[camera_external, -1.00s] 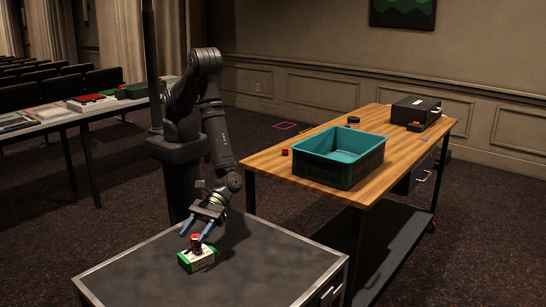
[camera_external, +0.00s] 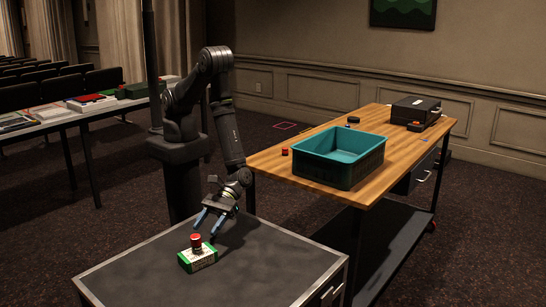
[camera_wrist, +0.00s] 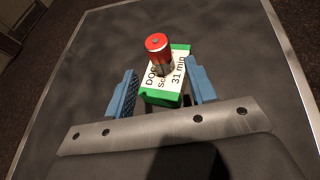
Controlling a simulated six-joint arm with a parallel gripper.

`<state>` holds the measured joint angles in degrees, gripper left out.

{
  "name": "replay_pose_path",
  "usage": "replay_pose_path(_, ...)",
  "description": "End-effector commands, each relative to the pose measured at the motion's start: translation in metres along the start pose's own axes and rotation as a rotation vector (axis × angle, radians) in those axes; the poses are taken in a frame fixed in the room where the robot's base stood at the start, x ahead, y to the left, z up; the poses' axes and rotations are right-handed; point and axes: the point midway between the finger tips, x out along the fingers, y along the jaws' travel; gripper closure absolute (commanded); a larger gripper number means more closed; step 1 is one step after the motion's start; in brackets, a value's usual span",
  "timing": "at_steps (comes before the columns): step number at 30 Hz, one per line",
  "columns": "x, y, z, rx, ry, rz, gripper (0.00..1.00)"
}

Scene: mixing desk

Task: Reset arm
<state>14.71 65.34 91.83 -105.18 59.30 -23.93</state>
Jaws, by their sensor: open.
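My gripper (camera_external: 207,226) is open, its two blue fingers apart and empty, just above and behind a small green and white box on the dark cart top. The box (camera_external: 203,259) lies flat and bears printed text. A red-topped cylinder (camera_external: 196,242) stands upright on the box. In the wrist view the cylinder (camera_wrist: 158,53) and the box (camera_wrist: 171,82) show beyond the fingertips, between the lines of the open fingers (camera_wrist: 162,88). The fingers do not appear to hold anything.
The cart top (camera_external: 270,265) is otherwise clear. To the right, a wooden table (camera_external: 270,162) carries a teal bin (camera_external: 340,168), a black case (camera_external: 416,108) and a small red object (camera_external: 285,152). A grey table (camera_external: 60,116) with books stands at the left.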

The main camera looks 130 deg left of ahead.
Motion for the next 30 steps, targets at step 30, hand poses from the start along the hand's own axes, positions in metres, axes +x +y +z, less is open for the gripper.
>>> replay_pose_path(30, 0.063, 0.001, 0.016, 0.003, -0.002, 0.002, 0.49)
